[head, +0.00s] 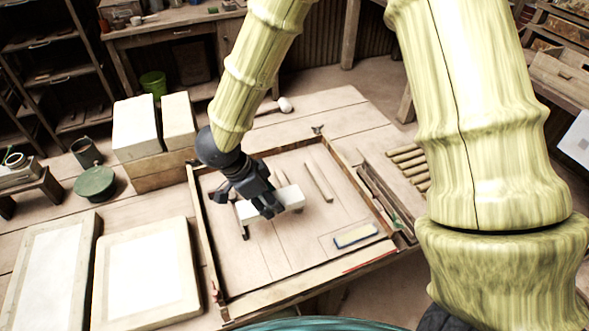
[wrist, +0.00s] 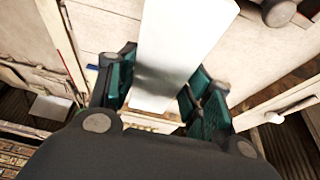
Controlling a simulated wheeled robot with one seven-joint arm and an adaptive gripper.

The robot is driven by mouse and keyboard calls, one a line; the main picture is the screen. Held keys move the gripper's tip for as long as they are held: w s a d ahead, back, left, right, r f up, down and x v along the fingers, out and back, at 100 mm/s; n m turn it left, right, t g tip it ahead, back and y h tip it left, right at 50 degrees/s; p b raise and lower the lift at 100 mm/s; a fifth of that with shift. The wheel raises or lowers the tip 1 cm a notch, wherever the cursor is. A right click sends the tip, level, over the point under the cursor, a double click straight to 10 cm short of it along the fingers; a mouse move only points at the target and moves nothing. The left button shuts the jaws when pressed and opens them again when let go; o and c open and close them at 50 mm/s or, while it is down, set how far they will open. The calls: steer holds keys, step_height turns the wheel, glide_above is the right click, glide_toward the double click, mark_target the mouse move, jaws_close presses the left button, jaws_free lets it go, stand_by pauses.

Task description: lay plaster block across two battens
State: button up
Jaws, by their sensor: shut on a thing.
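My gripper (head: 268,206) is shut on a white plaster block (head: 289,197), which lies crosswise in the jaws above the framed board (head: 280,254). In the wrist view the plaster block (wrist: 178,50) runs between the green finger pads (wrist: 158,98). A thin wooden batten (head: 319,182) lies on the board to the right of the block, apart from it in the picture. I cannot tell whether the block touches anything below.
Large white slabs (head: 148,274) lie at the left front. Tall white blocks (head: 136,127) stand behind the frame's left corner. Round rods (head: 408,163) lie outside at right. The board's front middle is clear.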

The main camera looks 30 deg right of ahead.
steer(key=shift+w+d+r, duration=0.1)
steer(key=shift+w+d, duration=0.15)
steer(key=shift+d, duration=0.05)
steer(key=w+d+p, duration=0.1)
steer(key=w+d, duration=0.1)
steer(key=d, duration=0.2)
steer(key=w+d+f+p, duration=0.1)
steer(key=w+d+p, duration=0.1)
steer(key=w+d, duration=0.1)
steer(key=w+d+p, duration=0.1)
steer(key=w+d, duration=0.1)
steer(key=d, duration=0.4)
steer(key=shift+w+d+f+p, duration=0.1)
steer(key=shift+w+f+p, duration=0.15)
steer(key=shift+f+p, duration=0.6)
steer(key=shift+f, duration=1.15)
steer(key=shift+f, duration=0.3)
steer(key=o, duration=1.4)
steer(key=shift+c, duration=0.2)
steer(key=shift+r, duration=0.15)
